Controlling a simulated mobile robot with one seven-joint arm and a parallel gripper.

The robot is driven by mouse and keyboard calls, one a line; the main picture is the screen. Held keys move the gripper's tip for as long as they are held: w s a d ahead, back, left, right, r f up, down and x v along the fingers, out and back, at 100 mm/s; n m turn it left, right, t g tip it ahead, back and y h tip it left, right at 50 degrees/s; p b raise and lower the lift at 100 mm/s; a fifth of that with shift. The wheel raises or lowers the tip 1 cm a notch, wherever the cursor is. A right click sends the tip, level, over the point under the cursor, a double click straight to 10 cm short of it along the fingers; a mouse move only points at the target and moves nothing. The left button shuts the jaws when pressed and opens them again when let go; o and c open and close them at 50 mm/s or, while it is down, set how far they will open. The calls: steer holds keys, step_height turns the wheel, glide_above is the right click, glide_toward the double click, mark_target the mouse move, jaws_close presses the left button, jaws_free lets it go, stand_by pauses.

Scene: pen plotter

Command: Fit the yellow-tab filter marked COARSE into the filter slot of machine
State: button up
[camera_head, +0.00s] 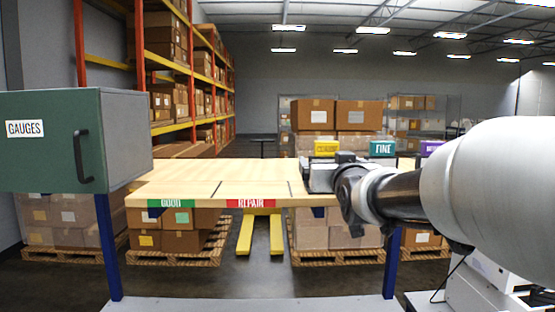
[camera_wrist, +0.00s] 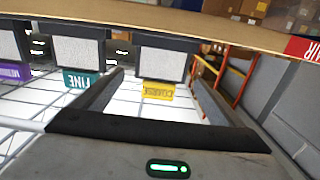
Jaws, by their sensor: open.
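The yellow-tab filter marked COARSE (camera_head: 327,148) stands at the far right part of the wooden table. In the wrist view, its yellow tab (camera_wrist: 158,90) and pale panel in a dark frame (camera_wrist: 162,64) appear upside down. My gripper (camera_wrist: 158,80) is open and empty, with one finger on each side of the yellow tab in the picture. I cannot tell how far the fingertips reach along the tab. In the head view, my gripper (camera_head: 322,178) is in front of the filter, partly hidden by my arm. I cannot make out the machine's filter slot.
A teal-tab filter marked FINE (camera_wrist: 82,79) stands beside COARSE, close to one finger; a purple-tab filter (camera_wrist: 14,72) is beyond it. The wooden table (camera_head: 215,175) has clear room at left, with GOOD and REPAIR labels. A green GAUGES cabinet (camera_head: 55,150) stands at left.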

steer(key=shift+w, duration=0.95)
steer(key=shift+c, duration=0.2)
steer(key=c, duration=1.1)
steer(key=shift+r, duration=0.1)
